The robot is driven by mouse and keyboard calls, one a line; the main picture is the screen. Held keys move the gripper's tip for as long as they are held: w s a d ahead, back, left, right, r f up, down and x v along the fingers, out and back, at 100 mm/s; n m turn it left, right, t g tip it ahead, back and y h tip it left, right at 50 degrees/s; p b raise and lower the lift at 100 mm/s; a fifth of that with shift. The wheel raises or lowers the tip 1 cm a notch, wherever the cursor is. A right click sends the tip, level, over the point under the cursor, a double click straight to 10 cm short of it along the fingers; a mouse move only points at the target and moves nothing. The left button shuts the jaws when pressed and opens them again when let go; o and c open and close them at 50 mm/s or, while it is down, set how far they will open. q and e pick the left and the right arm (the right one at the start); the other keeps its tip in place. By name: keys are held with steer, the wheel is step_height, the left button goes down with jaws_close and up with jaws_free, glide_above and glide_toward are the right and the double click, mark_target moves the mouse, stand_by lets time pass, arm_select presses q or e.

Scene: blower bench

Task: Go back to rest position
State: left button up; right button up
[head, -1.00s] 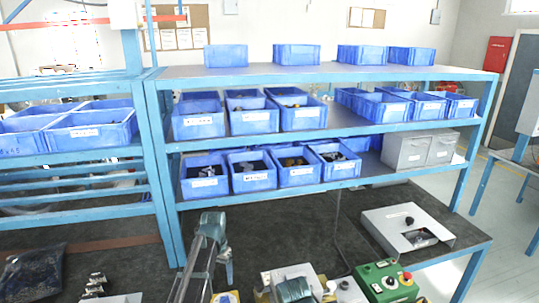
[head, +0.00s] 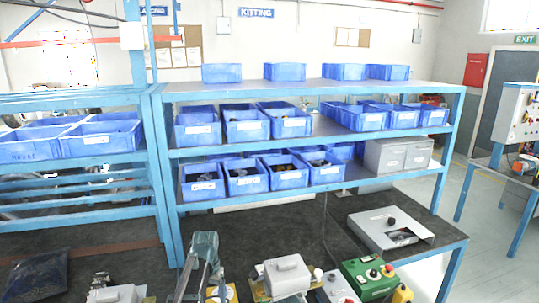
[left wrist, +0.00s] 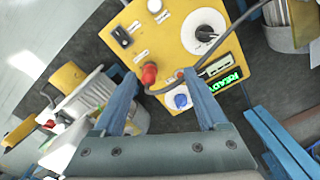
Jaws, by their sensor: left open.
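My left gripper (left wrist: 163,92) is open and empty in the left wrist view, its two blue fingers spread apart. Beyond the fingers is a yellow control box (left wrist: 158,52) with a black dial, a red knob, a blue knob and a lit green READY display. I cannot tell whether the fingers touch it; nothing is held between them. In the head view a grey-green link of my arm (head: 203,250) rises at the bottom centre. My right gripper is not in view.
A blue shelf rack (head: 300,148) with several blue bins stands behind the dark bench. A grey box (head: 287,275), a green control box (head: 368,278) and a grey open-topped unit (head: 385,222) stand on the bench.

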arm_select(q)
steer(key=s+d+f+b, duration=0.2)
steer(key=s+d, duration=0.2)
steer(key=s, duration=0.3)
steer(key=s+d+f+b, duration=0.2)
steer(key=s+d, duration=0.2)
steer(key=s, duration=0.4)
steer(key=s+d+f+y+b, duration=0.1)
steer(key=s+d, duration=0.3)
steer(key=s, duration=0.4)
steer(key=shift+s+d+f+m+b, duration=0.15)
steer(key=shift+d+f+m+b, duration=0.2)
steer(key=shift+f+b, duration=0.45)
steer(key=shift+a, duration=0.1)
steer(key=shift+c, duration=0.2)
